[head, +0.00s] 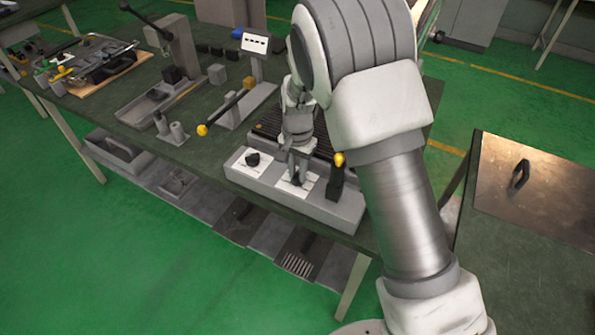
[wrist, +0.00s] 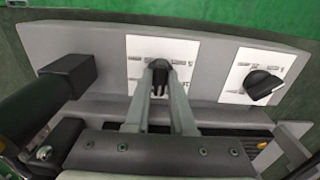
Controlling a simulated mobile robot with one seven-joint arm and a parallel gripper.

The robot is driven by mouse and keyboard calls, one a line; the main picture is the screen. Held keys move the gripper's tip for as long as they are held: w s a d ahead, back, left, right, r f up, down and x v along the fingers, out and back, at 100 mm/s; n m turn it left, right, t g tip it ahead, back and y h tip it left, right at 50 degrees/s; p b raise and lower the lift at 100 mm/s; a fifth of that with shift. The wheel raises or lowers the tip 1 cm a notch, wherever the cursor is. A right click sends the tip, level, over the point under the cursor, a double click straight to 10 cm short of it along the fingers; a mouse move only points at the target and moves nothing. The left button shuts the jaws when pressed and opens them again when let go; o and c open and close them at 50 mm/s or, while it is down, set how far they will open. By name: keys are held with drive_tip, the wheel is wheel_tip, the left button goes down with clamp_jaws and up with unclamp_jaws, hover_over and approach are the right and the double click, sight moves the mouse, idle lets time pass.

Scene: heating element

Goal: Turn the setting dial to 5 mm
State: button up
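Two black dials sit on white marked plates on a grey control box. My gripper (head: 294,167) points down at the dial nearer the black lever. In the wrist view this dial (wrist: 159,70) is between the fingertips (wrist: 161,82), which look closed against both sides of its grip bar. The bar points roughly straight up and down in that view. The plate (wrist: 138,47) behind it has small marks that I cannot read. The other dial (head: 252,159) is free; in the wrist view it is on the right (wrist: 263,85), with its bar slanted.
A black lever with a yellow knob (head: 338,160) stands close beside my gripper; its black block (wrist: 68,76) is left in the wrist view. A yellow-tipped rod (head: 203,130) and other fixtures stand farther left on the green bench. A metal panel (head: 540,190) is at the right.

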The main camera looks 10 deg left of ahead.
clamp_jaws()
drive_tip(key=shift+n, duration=0.3)
drive_tip(key=n+b, duration=0.1)
drive_tip(key=n, duration=0.4)
drive_tip(key=shift+n, duration=0.3)
drive_tip(key=n, duration=1.1)
drive_tip(key=shift+r+n+p, duration=0.1)
drive_tip(key=shift+n+p, duration=0.2)
drive_tip(key=shift+n, duration=0.1)
drive_tip(key=n+p, duration=0.1)
drive_tip(key=n, duration=0.5)
